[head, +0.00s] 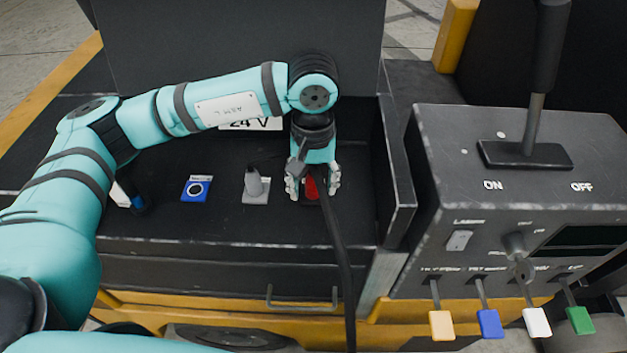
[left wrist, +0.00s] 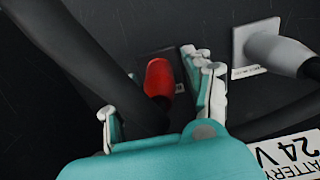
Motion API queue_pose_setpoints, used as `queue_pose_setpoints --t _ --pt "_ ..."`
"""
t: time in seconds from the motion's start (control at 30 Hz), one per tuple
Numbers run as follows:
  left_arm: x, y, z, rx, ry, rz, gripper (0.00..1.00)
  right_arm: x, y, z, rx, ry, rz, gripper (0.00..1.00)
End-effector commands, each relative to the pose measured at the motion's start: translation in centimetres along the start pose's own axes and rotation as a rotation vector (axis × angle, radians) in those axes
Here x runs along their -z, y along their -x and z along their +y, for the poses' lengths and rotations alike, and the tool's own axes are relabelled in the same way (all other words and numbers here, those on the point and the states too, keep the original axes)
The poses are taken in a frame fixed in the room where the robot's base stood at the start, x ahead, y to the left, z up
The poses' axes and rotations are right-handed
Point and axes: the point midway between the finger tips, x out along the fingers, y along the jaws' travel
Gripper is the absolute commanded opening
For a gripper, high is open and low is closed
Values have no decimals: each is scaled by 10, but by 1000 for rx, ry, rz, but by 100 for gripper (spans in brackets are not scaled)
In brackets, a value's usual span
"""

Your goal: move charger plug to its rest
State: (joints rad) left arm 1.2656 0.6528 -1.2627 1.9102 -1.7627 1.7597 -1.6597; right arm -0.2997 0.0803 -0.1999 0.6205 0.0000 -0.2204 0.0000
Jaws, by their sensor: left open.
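A red plug-like piece (head: 311,188), which looks like the charger plug, sits on the dark deck of the machine; it also shows in the left wrist view (left wrist: 159,77) over a small dark plate. A thick black cable (head: 338,245) runs from beside it toward the front. My left gripper (head: 313,185) points down with its open fingers on either side of the red piece; in the left wrist view the fingers (left wrist: 155,90) stand apart, and contact cannot be told. A grey post on a square plate (head: 256,190) stands just left; I cannot tell whether it is the rest. My right gripper is not in view.
A blue square with a black ring (head: 196,188) lies farther left. A "24 V" battery label (head: 268,124) is behind my arm. A grey control box (head: 520,190) with a lever and coloured switches stands right, beyond a raised dark side wall (head: 397,175).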

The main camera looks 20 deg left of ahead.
Motion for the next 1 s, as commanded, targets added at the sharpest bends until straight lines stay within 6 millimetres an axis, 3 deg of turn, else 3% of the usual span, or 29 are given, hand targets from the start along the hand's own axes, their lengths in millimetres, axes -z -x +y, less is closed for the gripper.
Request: queue_pose_setpoints --t 0.4,0.8,1.0 --pt "0 0 0 0 -1 0 52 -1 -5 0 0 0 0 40" --pt "0 0 0 1 0 0 0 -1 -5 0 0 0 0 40" --pt "0 0 0 1 0 0 0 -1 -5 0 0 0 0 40"
